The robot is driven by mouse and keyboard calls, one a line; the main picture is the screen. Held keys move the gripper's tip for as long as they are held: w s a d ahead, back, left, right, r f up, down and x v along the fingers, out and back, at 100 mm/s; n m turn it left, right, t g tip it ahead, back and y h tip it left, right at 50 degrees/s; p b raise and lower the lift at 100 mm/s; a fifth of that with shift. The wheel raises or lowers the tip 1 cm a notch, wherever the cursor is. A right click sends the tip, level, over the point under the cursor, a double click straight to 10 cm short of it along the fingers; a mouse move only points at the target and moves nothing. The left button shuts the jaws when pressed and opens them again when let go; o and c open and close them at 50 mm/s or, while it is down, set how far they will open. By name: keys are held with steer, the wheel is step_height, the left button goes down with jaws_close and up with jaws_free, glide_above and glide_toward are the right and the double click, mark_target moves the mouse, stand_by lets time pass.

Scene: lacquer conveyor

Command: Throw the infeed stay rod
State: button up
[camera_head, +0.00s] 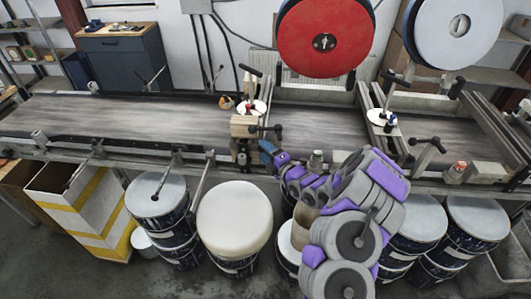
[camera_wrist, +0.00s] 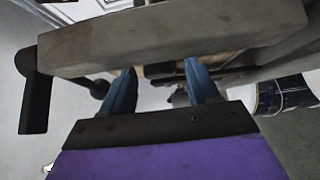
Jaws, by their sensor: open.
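Several thin grey rods with dark ends stand along the conveyor's rails: a slanted one at the front left (camera_head: 80,170), two more at the front rail (camera_head: 167,172) (camera_head: 201,178), and one at the back (camera_head: 153,76). I cannot tell which is the infeed stay rod. My gripper (camera_head: 268,150) is at the front rail, just below a wooden block with a black handle (camera_head: 266,129). In the wrist view my blue fingers (camera_wrist: 160,90) are apart, with nothing seen held between them. A grey beam (camera_wrist: 175,38) crosses close above them, with a black crank-like lever (camera_wrist: 34,92) at its left.
The conveyor belt (camera_head: 110,115) is bare on the left. A red disc (camera_head: 324,38) and a white disc (camera_head: 455,30) stand behind it. White-topped drums (camera_head: 235,215) and a yellow-striped box (camera_head: 85,205) stand below the front edge, near my arm.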

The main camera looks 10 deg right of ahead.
steer(key=shift+c, duration=0.3)
jaws_close()
stand_by(0.3)
